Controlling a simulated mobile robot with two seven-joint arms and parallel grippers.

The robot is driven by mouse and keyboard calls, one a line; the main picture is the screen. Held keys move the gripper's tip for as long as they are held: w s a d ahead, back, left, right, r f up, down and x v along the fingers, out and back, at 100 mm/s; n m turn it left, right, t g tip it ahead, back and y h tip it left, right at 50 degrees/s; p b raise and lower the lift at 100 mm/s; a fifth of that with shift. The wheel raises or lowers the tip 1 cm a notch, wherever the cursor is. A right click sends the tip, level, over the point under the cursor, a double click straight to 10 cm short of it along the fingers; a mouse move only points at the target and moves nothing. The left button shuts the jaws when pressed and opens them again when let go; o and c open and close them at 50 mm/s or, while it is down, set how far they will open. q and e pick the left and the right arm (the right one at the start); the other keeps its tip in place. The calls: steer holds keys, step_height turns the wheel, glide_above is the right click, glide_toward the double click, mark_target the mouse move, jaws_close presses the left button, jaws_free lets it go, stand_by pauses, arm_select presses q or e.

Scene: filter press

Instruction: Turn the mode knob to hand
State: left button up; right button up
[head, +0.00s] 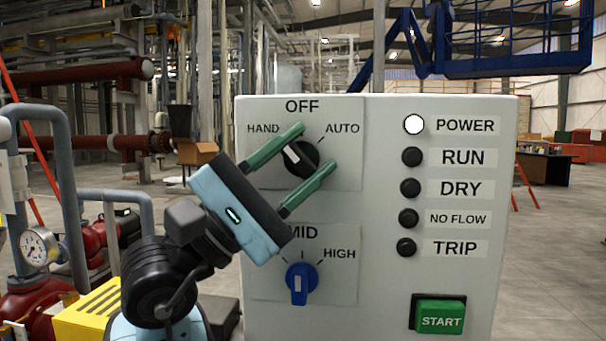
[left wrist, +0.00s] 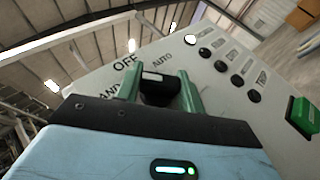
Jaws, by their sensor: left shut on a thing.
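The mode knob (head: 300,160) is black with a white mark, on the upper plate of the panel under HAND, OFF and AUTO. Its white mark tilts to the upper left, towards the HAND side. My left gripper (head: 312,148) has its green fingers on either side of the knob and is shut on it. The left wrist view shows the knob (left wrist: 158,92) between the two fingers (left wrist: 160,88), with the HAND label partly hidden.
A blue knob (head: 300,284) sits below, its MID label partly hidden by my gripper. On the right are the lit white POWER lamp (head: 414,125), several dark lamps and the green START button (head: 440,317). A pressure gauge (head: 39,248) and pipes stand at the left.

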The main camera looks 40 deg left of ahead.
arm_select(q)
steer(key=shift+n+t, duration=0.6)
steer(key=shift+t, duration=0.1)
arm_select(e)
steer(key=shift+w+f, duration=0.1)
steer(key=shift+f, duration=0.15)
arm_select(q)
steer(key=o, duration=1)
arm_select(e)
steer(key=shift+s, duration=0.2)
steer(key=shift+s, duration=0.1)
